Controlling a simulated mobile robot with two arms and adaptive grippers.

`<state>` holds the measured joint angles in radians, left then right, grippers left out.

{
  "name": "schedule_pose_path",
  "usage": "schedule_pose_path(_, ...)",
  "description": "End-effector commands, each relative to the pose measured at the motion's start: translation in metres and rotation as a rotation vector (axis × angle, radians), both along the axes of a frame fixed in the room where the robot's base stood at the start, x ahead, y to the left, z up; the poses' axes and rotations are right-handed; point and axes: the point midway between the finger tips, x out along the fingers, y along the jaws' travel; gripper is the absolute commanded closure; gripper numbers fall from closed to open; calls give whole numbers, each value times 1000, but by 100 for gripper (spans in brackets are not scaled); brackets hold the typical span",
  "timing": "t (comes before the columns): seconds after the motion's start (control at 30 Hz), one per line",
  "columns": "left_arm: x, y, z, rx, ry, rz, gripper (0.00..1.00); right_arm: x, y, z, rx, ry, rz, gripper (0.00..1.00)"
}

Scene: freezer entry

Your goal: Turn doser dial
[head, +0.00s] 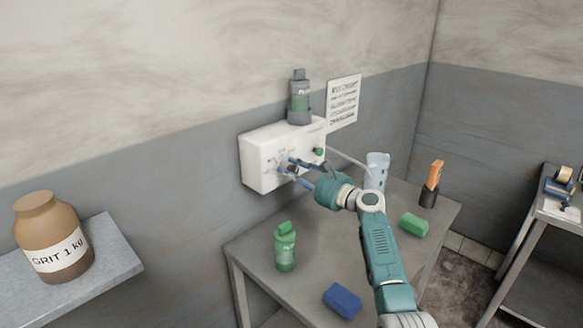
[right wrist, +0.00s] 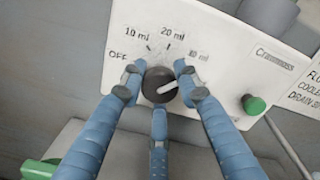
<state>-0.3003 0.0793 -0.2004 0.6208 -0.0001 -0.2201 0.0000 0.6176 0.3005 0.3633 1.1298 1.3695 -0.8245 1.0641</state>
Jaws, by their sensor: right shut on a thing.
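The doser (head: 262,160) is a white box on the wall above the grey table; its face also fills much of the right wrist view (right wrist: 225,60). Its dark round dial (right wrist: 157,82) has a white pointer mark aimed right and slightly up, toward the last label. Around it read OFF, 10 ml, 20 ml and a blurred label that looks like 30 ml. My right gripper (head: 293,172) is shut on the dial, its blue fingers around the knob in the right wrist view (right wrist: 160,78). In the head view the fingers partly hide the dial. My left gripper is not in view.
A green button (right wrist: 254,104) sits right of the dial. A grey-green bottle (head: 300,96) stands on the doser. A GRIT jar (head: 48,225) stands left.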

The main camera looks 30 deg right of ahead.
Motion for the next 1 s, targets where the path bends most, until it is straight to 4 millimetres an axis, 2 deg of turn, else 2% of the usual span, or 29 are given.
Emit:
schedule_pose_path(0.03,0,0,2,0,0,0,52,0,-5,2,13,2,-12,95)
schedule_pose_path(0.63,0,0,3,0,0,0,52,0,-5,-2,41,17,-11,95)
schedule_pose_path(0.67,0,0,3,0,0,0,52,0,-5,-2,41,17,-11,63)
schedule_pose_path(0.73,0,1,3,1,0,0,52,0,-4,-2,41,17,-9,49)
schedule_pose_path(1.0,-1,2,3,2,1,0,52,0,-2,-2,41,17,-4,48)
